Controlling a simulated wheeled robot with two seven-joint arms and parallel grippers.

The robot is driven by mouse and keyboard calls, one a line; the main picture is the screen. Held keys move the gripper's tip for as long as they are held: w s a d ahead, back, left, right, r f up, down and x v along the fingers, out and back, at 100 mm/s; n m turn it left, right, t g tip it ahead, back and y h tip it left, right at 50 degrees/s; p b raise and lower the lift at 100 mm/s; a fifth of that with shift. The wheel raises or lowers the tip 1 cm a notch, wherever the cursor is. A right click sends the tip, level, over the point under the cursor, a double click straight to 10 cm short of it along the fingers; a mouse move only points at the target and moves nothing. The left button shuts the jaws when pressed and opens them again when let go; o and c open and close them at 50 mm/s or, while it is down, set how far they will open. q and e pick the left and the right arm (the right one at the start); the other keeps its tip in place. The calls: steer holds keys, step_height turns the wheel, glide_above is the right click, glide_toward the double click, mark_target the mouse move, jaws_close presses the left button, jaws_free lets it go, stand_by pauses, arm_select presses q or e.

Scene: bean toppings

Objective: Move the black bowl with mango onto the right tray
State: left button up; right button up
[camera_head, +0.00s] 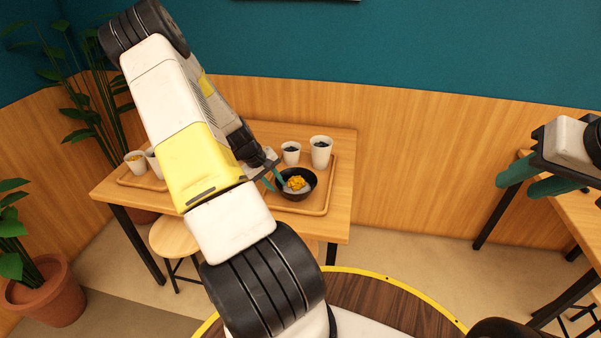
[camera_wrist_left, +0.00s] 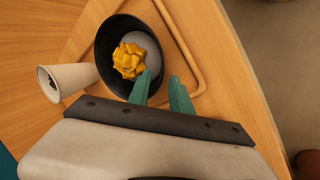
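The black bowl (camera_head: 289,195) holds yellow mango (camera_head: 296,183) and a pale filling. It stands upright on the right tray (camera_head: 322,207), at its front left part. The bowl (camera_wrist_left: 103,50) and mango (camera_wrist_left: 129,61) also show in the left wrist view. My left gripper (camera_head: 273,180) is at the bowl's left rim, one green finger over the inside and the other outside. In the left wrist view its fingers (camera_wrist_left: 161,75) are apart, with a gap between them; contact with the rim is unclear. My right gripper (camera_head: 533,178) is open and empty, far right.
Two white cups with dark contents, the smaller (camera_head: 291,155) and the larger (camera_head: 321,158), stand behind the bowl. The left tray (camera_head: 131,180) carries more cups, partly hidden by my left arm. A wooden stool (camera_head: 172,238) stands before the table (camera_head: 341,190). Another table is at right.

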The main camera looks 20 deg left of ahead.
arm_select(q)
steer(key=v, duration=0.7)
steer(key=s+d+r+m+y, duration=0.25)
steer(key=d+r+m, duration=0.35)
steer(key=d+r, duration=1.05)
steer(key=s+d+r+m+t+h, duration=0.2)
steer(key=s+d+r+m, duration=0.3)
steer(key=s+d+r, duration=0.6)
steer(key=s+r, duration=0.1)
steer(key=s, duration=0.3)
steer(key=shift+d+r+m, duration=0.15)
steer(key=shift+r+m, duration=0.15)
steer(key=shift+m, duration=0.1)
steer(key=shift+s, duration=0.1)
